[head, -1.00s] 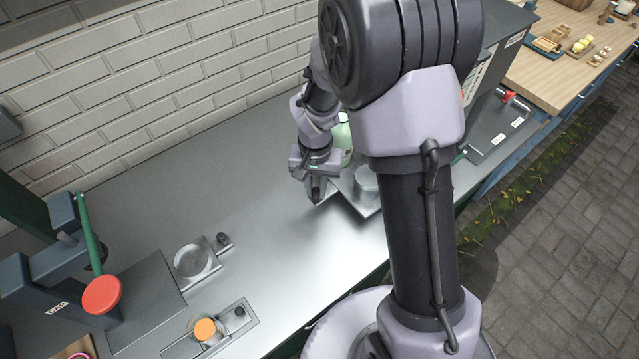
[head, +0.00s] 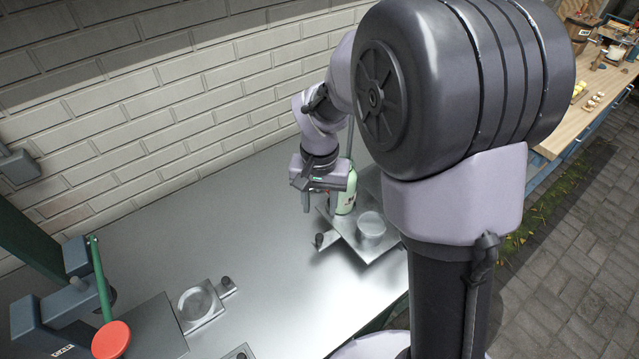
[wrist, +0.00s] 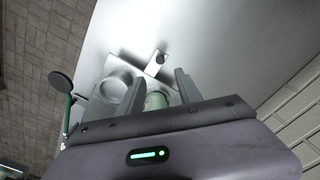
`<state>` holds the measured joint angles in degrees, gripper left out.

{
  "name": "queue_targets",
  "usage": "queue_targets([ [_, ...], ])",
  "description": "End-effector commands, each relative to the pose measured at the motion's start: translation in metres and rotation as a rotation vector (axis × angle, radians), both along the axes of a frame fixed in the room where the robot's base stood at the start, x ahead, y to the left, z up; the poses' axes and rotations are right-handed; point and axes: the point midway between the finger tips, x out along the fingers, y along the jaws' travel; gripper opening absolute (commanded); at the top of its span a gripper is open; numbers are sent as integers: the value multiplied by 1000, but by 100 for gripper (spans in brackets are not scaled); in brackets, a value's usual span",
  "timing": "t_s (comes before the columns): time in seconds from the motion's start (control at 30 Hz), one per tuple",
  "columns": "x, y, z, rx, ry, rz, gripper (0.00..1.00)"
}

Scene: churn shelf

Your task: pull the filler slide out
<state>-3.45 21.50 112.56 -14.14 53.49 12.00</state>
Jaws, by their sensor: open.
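The filler slide (head: 330,236) looks to be the flat metal plate with a dark knob (head: 320,240) at its left end, beside the filler base. In the wrist view the knob (wrist: 160,56) shows just beyond my fingertips. A round metal cup (head: 371,229) stands to the right of it; it also shows in the wrist view (wrist: 112,88). My gripper (head: 320,206) hangs above the counter behind the knob, pointing down. Its two fingers (wrist: 162,84) are apart with nothing held between them. A pale green bottle (head: 347,194) stands just behind my right finger.
A metal dish on a knobbed plate (head: 197,304) lies on the counter at left. A press with a green lever and red knob (head: 110,340) stands at lower left. A brick wall (head: 150,100) runs along the back. The counter middle (head: 250,240) is clear.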

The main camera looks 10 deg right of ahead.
Motion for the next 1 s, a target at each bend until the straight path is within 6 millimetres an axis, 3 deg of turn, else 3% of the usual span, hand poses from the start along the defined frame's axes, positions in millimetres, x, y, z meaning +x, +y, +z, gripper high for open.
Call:
queue_targets([
  [0.03, 1, 0, 17, -1, -4, 0, 41],
  [0.1, 1, 0, 32, 1, -4, -1, 41],
  [0.23, 0, 0, 49, 0, -1, 0, 41],
  [0.77, -1, 0, 54, 1, -5, 0, 41],
  [0.87, -19, 1, 59, 25, -66, -2, 41],
  [1.0, -85, 4, 64, 89, -243, -2, 41],
])
